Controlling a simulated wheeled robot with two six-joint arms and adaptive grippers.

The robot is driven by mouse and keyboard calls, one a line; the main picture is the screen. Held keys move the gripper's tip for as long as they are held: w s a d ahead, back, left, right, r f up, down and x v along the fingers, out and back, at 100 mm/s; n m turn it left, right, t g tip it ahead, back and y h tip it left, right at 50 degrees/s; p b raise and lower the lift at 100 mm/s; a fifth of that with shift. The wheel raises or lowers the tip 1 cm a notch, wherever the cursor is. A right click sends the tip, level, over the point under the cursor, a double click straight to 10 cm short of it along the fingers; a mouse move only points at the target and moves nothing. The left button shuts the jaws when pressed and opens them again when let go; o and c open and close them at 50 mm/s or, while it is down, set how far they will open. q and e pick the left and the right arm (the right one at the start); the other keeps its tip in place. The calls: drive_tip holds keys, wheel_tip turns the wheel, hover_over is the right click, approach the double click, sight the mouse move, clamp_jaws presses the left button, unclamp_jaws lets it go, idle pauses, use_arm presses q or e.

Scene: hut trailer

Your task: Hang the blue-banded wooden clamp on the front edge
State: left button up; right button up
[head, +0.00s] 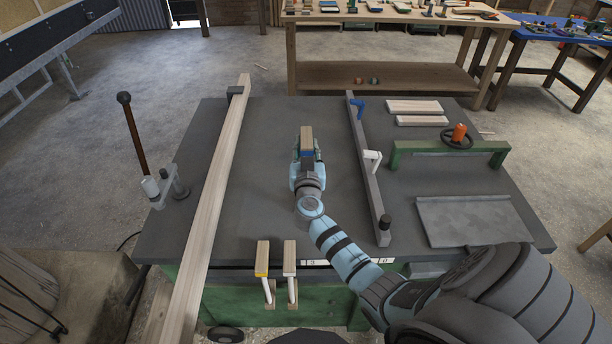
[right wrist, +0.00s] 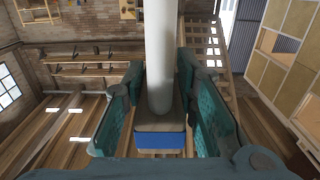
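The blue-banded wooden clamp (head: 306,142) is between the fingers of my right gripper (head: 307,160), above the middle of the dark table. In the right wrist view, its wooden block with the blue band (right wrist: 161,140) and its pale rod (right wrist: 160,50) lie between the two teal fingers (right wrist: 162,115), which appear shut on it. The front edge (head: 245,265) of the table is at the bottom of the head view. A yellow-banded wooden clamp (head: 262,260) and another wooden clamp (head: 289,260) hang there side by side. My left gripper is not in view.
A long wooden beam (head: 215,190) crosses the table's left side. A grey bar (head: 366,165) with blue and white fittings lies right of my gripper. A green frame (head: 450,147) and a grey plate (head: 465,220) are farther right. Front edge right of the clamps carries a marked strip (head: 315,263).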

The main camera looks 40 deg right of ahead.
clamp_jaws()
drive_tip(key=shift+r, duration=0.1)
